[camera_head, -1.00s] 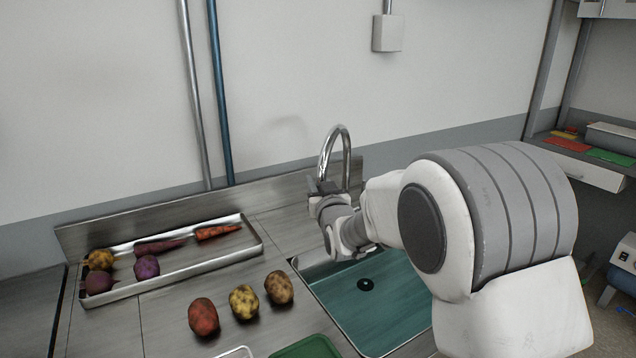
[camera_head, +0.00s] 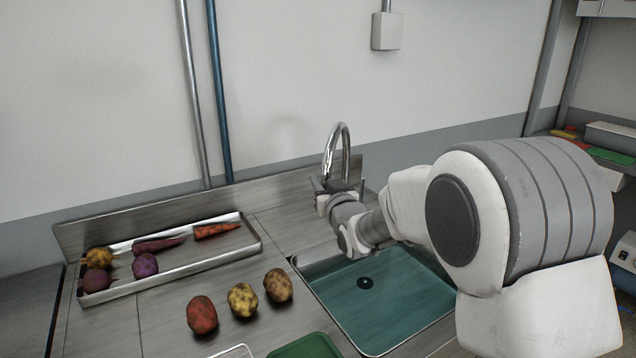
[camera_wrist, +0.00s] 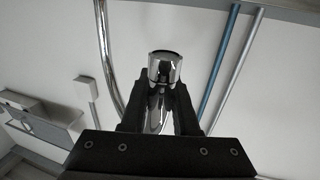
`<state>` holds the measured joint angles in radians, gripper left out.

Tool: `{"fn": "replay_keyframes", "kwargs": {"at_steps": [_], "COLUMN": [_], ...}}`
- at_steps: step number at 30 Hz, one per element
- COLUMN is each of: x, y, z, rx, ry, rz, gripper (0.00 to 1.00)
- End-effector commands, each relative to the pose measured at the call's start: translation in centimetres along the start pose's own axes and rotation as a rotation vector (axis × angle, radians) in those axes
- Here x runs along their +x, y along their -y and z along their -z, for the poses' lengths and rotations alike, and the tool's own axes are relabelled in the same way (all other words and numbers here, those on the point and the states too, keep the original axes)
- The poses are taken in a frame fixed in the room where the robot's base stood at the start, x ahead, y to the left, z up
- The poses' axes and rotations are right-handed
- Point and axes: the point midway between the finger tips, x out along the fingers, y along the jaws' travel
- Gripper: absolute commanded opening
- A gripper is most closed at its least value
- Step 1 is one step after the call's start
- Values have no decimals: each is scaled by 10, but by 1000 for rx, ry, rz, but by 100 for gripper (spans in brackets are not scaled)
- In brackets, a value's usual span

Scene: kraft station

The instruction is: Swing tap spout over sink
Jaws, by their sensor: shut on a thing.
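The chrome tap has a tall curved spout (camera_head: 338,150) that rises behind the sink (camera_head: 377,303), near its back left corner. The spout's arch also shows in the wrist view (camera_wrist: 106,62), left of my fingers. My gripper (camera_wrist: 162,95) is shut on a chrome cylindrical part of the tap (camera_wrist: 164,68), with one black finger on each side of it. In the head view, my gripper (camera_head: 322,190) is at the tap's lower part, mostly hidden by my wrist. The sink basin is empty, with a dark drain in its floor.
A metal tray (camera_head: 190,262) with several root vegetables lies on the left of the counter. A red potato (camera_head: 202,315), a yellow one (camera_head: 242,299) and a brown one (camera_head: 279,285) lie left of the sink. A green board (camera_head: 305,347) is at the front edge.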

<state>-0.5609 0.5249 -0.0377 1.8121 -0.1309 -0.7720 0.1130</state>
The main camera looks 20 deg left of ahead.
Motion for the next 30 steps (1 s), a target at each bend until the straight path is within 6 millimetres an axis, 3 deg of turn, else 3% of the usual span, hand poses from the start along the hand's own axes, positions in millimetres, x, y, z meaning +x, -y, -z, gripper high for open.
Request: {"fn": "replay_keyframes", "kwargs": {"at_steps": [12,17,30], "x": [-21,-27,-40], "y": [-34,-48,-108], "z": [-1,0,0], "rx": [1,1,0], "ry": [0,0,2], "rz": [191,188,187], "gripper": [0,0,0]}}
